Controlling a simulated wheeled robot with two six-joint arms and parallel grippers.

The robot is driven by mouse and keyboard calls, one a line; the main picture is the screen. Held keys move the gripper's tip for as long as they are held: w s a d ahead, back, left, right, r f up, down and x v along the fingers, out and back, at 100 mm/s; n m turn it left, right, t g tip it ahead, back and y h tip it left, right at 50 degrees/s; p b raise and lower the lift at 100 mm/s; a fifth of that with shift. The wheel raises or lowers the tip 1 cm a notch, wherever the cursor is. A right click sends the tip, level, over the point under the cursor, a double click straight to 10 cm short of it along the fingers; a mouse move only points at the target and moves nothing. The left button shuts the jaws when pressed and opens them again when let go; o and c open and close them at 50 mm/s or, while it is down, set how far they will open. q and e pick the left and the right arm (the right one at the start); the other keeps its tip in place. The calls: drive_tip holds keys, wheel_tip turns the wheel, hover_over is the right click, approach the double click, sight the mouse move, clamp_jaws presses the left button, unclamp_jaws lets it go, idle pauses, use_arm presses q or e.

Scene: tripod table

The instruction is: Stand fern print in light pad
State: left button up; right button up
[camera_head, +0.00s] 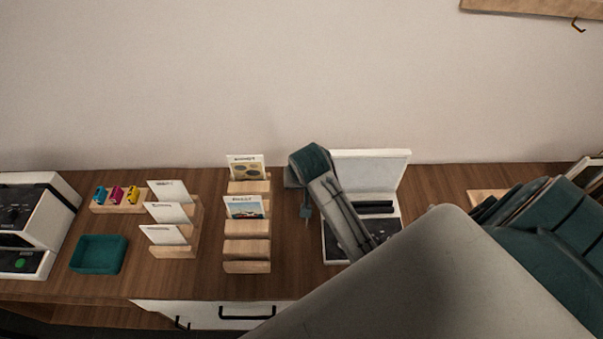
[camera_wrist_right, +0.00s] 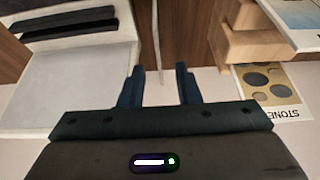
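Printed cards stand in a stepped wooden rack: an upper one with dark ovals (camera_head: 246,168) and a lower one with a blue picture (camera_head: 244,207). I cannot make out a fern on any card. A white case with a raised lid and black slotted bars (camera_head: 374,206) stands right of the rack; it may be the light pad, partly hidden by my arm. My right gripper (camera_head: 307,212) hangs between rack and case. My left gripper is not in view.
A second wooden rack (camera_head: 188,235) holds several white cards. Left of it are a teal tray (camera_head: 98,254), a wooden holder with coloured items (camera_head: 118,204) and a black-and-white device (camera_head: 27,226). The wall closes off the back. My right arm hides the right counter.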

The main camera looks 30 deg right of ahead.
drive_tip(key=x, duration=0.3)
drive_tip(key=shift+s+d+f+p, duration=0.1)
drive_tip(key=shift+f+p, duration=0.15)
drive_tip(key=shift+p, duration=0.15)
drive_tip(key=p+x, duration=0.2)
drive_tip(key=x, duration=0.3)
drive_tip(key=shift+f, duration=0.1)
clamp_jaws()
